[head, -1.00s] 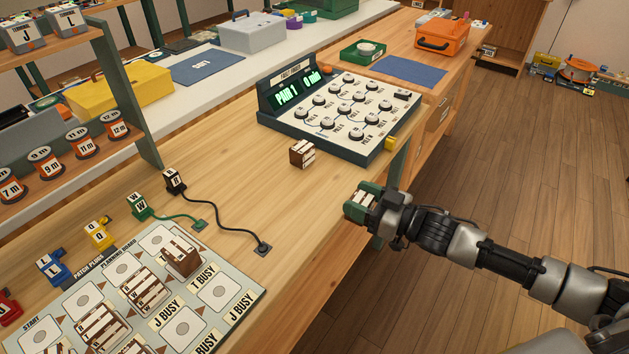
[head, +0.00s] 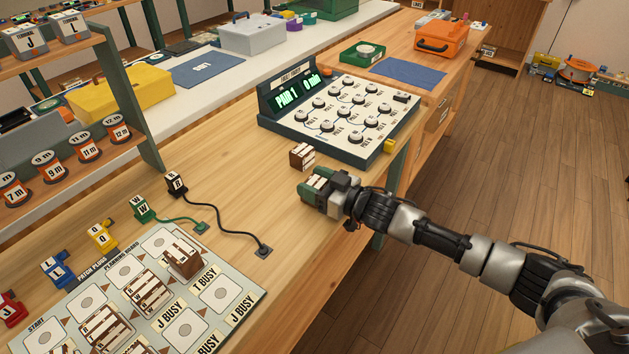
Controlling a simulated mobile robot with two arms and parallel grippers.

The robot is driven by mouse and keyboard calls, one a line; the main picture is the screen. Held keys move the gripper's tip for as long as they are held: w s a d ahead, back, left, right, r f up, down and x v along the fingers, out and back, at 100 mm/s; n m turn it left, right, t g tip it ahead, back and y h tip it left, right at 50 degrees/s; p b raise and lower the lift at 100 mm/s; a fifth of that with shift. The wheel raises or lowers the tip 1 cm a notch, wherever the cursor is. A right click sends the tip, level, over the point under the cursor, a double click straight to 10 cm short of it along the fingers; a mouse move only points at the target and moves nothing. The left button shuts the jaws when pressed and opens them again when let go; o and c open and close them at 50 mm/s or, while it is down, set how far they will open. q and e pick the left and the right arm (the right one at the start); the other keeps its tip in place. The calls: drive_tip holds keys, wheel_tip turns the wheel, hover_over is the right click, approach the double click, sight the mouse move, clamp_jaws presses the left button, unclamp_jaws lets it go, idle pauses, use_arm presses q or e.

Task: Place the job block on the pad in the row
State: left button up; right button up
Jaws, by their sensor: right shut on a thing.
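My right gripper (head: 317,190) is shut on a brown and white job block (head: 319,183), held over the wooden bench near its front edge. The fingers hide part of this block, and its label is too small to read. The grey planning board (head: 247,288) lies at the lower left, with rows of pads and arrows. Several striped blocks stand on it, one of them at its upper part (head: 184,258). Bare pads show, such as one beside T BUSY (head: 221,293) and one near START (head: 43,338). My left gripper is not in view.
Another brown block (head: 302,156) stands just behind my right gripper. A dial panel (head: 345,115) reading PAIR 1, 0 min is at the back. Coloured patch plugs, including a black one (head: 176,185) with a cable, line the board's far side. Bench between gripper and cable is clear.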

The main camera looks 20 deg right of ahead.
drive_tip(key=shift+f, duration=0.1)
drive_tip(key=o, duration=0.5)
drive_tip(key=shift+f, duration=0.15)
drive_tip(key=o, duration=0.4)
drive_tip(key=shift+o, duration=0.2)
